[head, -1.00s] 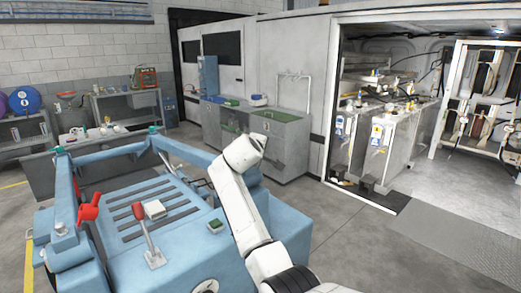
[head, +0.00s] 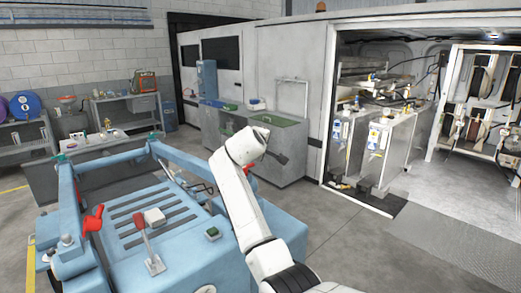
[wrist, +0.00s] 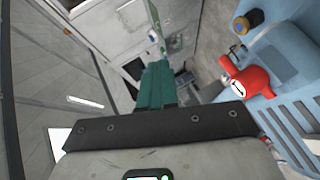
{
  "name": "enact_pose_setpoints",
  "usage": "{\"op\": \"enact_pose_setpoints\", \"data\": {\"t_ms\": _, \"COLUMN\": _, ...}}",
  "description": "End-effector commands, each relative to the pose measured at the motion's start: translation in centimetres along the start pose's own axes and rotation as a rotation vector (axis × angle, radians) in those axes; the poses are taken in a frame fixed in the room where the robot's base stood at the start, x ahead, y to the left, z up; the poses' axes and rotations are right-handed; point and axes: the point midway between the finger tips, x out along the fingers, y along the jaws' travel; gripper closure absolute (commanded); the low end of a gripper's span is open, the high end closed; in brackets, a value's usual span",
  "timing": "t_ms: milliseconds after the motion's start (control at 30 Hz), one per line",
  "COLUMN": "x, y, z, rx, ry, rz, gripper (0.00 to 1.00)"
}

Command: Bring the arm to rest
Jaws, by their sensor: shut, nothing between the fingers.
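My white arm (head: 246,195) reaches up and forward beside the blue machine. In the wrist view, my gripper (wrist: 157,72) shows as teal fingers lying together beyond a dark bar, with nothing held. Its tips point away from the camera and touch nothing that I can see.
The blue machine (head: 165,262) stands close on the left, with a red handle (head: 93,218) and a lever (head: 141,226). A grey cabinet (head: 282,136) stands behind the arm. Open floor (head: 390,260) lies to the right, before the reel container.

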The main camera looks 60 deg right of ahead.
Motion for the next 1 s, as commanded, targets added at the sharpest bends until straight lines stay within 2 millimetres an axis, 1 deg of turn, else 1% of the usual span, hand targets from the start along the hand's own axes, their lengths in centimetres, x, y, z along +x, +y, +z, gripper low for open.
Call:
{"op": "enact_pose_setpoints", "data": {"t_ms": 200, "x": -2.6, "y": 3.1, "z": 1.4, "rx": 0.004, "ry": 0.003, "rz": 0.002, "gripper": 1.00}}
{"op": "enact_pose_setpoints", "data": {"t_ms": 333, "x": -3.7, "y": 4.6, "z": 1.9, "rx": 0.003, "ry": 0.002, "rz": 0.001, "gripper": 1.00}}
{"op": "enact_pose_setpoints", "data": {"t_ms": 500, "x": -4.5, "y": 5.7, "z": 2.3, "rx": 0.001, "ry": 0.002, "rz": -0.001, "gripper": 1.00}}
{"op": "enact_pose_setpoints", "data": {"t_ms": 633, "x": -4.7, "y": 5.9, "z": 2.4, "rx": -0.001, "ry": 0.001, "rz": -0.003, "gripper": 1.00}}
{"op": "enact_pose_setpoints", "data": {"t_ms": 833, "x": -4.7, "y": 5.9, "z": 2.4, "rx": -0.001, "ry": 0.001, "rz": -0.003, "gripper": 1.00}}
{"op": "enact_pose_setpoints", "data": {"t_ms": 867, "x": -4.7, "y": 5.6, "z": 2.4, "rx": -0.001, "ry": 0.002, "rz": -0.006, "gripper": 1.00}}
{"op": "enact_pose_setpoints", "data": {"t_ms": 967, "x": -4.8, "y": 2.4, "z": 2.4, "rx": 0.015, "ry": 0.014, "rz": -0.048, "gripper": 1.00}}
{"op": "enact_pose_setpoints", "data": {"t_ms": 1000, "x": -4.8, "y": 0.3, "z": 2.4, "rx": 0.025, "ry": 0.020, "rz": -0.076, "gripper": 1.00}}
